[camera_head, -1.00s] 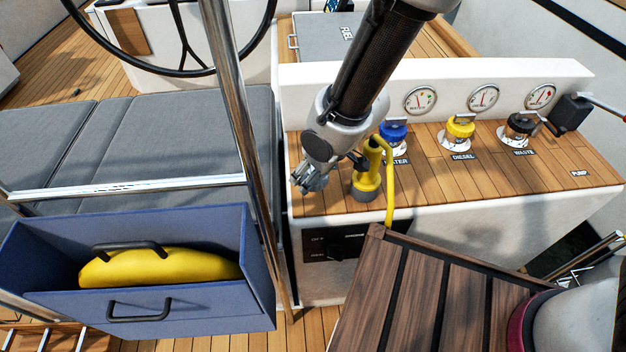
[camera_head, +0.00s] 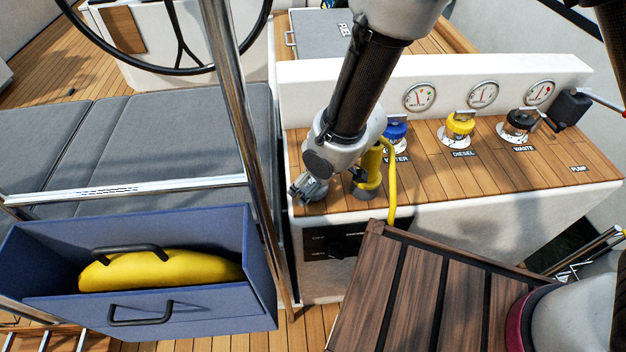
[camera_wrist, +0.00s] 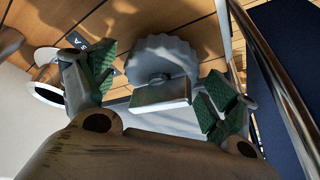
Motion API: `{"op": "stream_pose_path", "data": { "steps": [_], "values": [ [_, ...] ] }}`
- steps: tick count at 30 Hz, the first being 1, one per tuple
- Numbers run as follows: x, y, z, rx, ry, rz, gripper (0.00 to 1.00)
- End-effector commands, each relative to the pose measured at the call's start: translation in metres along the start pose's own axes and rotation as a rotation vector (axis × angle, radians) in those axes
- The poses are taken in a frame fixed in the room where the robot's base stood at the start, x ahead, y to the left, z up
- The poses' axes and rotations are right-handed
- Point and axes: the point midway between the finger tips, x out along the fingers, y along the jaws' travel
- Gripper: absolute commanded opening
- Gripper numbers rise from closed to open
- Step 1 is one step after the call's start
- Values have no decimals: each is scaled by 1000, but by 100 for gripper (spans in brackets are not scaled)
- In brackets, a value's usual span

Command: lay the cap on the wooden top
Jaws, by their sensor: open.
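The grey cap (camera_wrist: 160,57) has a scalloped rim and a flat tab (camera_wrist: 160,94) and shows in the wrist view, between the spread fingers of my gripper (camera_wrist: 158,100). The fingers have green pads and stand apart from it on both sides. The planks of the wooden top (camera_wrist: 130,25) show around the cap; whether it rests on them is unclear. An open white fitting with a dark hole (camera_wrist: 48,96) is to its left. In the head view my gripper (camera_head: 308,188) is low at the left end of the wooden top (camera_head: 430,182); the cap is hidden there.
A yellow hose piece (camera_head: 386,185) stands close right of my gripper. Blue (camera_head: 396,130), yellow (camera_head: 461,125) and black (camera_head: 518,122) caps line the back. A steel rail (camera_head: 236,120) and a blue bin (camera_head: 200,300) are left.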

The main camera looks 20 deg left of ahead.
Motion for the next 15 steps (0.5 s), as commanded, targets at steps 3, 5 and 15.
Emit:
{"op": "stream_pose_path", "data": {
  "steps": [3,5,15],
  "values": [
    [-1,0,-1,0,1,0,86],
    [-4,0,-2,0,2,0,86],
    [-75,0,-3,-2,6,0,86]
  ]
}}
